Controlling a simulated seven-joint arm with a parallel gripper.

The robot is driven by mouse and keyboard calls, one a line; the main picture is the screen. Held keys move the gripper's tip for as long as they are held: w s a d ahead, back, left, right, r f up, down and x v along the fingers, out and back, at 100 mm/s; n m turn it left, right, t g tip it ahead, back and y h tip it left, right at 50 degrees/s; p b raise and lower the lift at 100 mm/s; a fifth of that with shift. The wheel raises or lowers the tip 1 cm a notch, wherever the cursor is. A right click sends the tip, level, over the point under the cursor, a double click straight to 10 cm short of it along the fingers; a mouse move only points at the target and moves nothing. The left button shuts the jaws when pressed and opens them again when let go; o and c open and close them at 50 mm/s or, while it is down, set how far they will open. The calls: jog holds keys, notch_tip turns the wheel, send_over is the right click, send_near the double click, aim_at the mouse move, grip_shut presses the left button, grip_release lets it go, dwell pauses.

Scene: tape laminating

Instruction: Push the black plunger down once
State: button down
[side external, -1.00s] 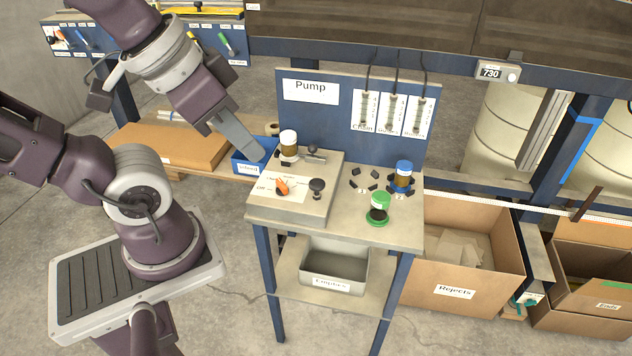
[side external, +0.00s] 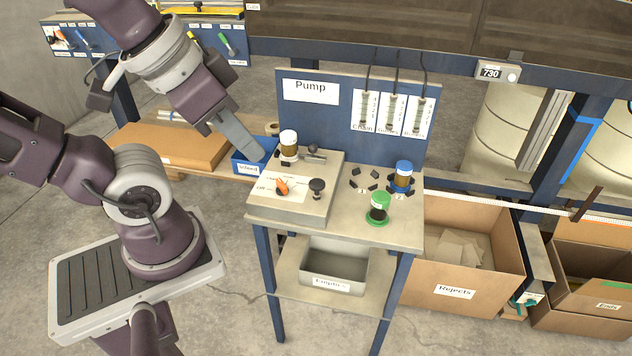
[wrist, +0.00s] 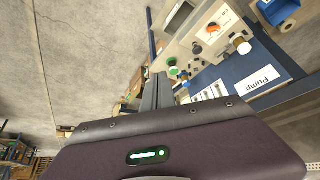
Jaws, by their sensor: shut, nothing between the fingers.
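The black plunger (side external: 317,185) is a round black knob standing up on the front right of a grey box (side external: 322,208) on the pump bench. It also appears as a small dark knob in the wrist view (wrist: 196,48). An orange switch (side external: 282,186) is left of it on a white label. My gripper (side external: 260,155) is shut and empty, pointing down to the right, above and behind the left of the box, by the blue bin. It is apart from the plunger. Its closed fingers also show in the wrist view (wrist: 157,92).
A white-lidded jar (side external: 289,144) and a grey metal fitting (side external: 314,153) stand at the back of the box. A green-based jar (side external: 378,208) and a blue-lidded jar (side external: 402,175) stand on the bench's right. The blue Pump panel (side external: 330,115) rises behind.

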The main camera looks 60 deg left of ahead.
jog(key=n+t+h, duration=0.2)
jog(key=h, duration=0.3)
send_over(312, 182)
notch_tip(312, 182, down, 13)
jog(key=shift+f, duration=0.15)
jog(key=shift+f, duration=4.4)
jog(key=shift+f, duration=0.1)
